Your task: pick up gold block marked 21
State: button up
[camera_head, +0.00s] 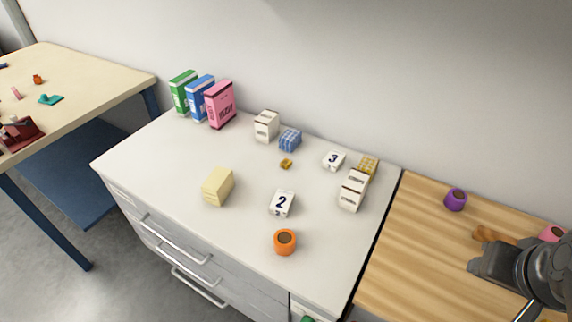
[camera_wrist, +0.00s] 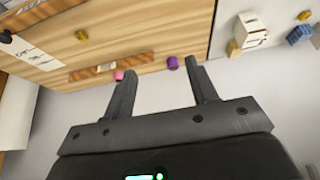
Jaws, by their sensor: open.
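No block with a readable 21 shows. A gold patterned block (camera_head: 368,166) stands at the back right of the white cabinet top, behind a white lettered box (camera_head: 353,190). A much smaller gold piece (camera_head: 286,164) lies near the middle; any marking is too small to read. In the wrist view, a gold block (camera_wrist: 233,47) shows at the upper right beside white boxes. My gripper (camera_wrist: 158,70) is open and empty, near the wooden counter and well apart from the gold patterned block.
White blocks marked 2 (camera_head: 282,203) and 3 (camera_head: 334,160), a blue checked block (camera_head: 290,139), a yellow block (camera_head: 217,186) and an orange cup (camera_head: 285,241) stand on the cabinet. A purple cup (camera_head: 455,199) stands on the wooden counter (camera_head: 415,240). The cabinet's front left is clear.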

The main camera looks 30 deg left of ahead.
jog(key=w+a+r+m+g, duration=0.1)
jog(key=w+a+r, duration=0.1)
jog(key=w+a, duration=0.75)
jog(key=w+a+r, duration=0.2)
jog(key=w+a, duration=0.5)
jog(key=w, duration=0.6)
send_over(286, 162)
jog(key=s+a, duration=0.1)
jog(key=s, duration=0.2)
jog(key=shift+m+h, duration=0.3)
jog(key=f, duration=2.8)
jog(key=shift+w+f, duration=0.15)
jog(key=shift+w, duration=0.05)
jog(key=x, duration=0.5)
jog(key=shift+w+d, duration=0.1)
jog(key=shift+d, duration=0.15)
grip_shut()
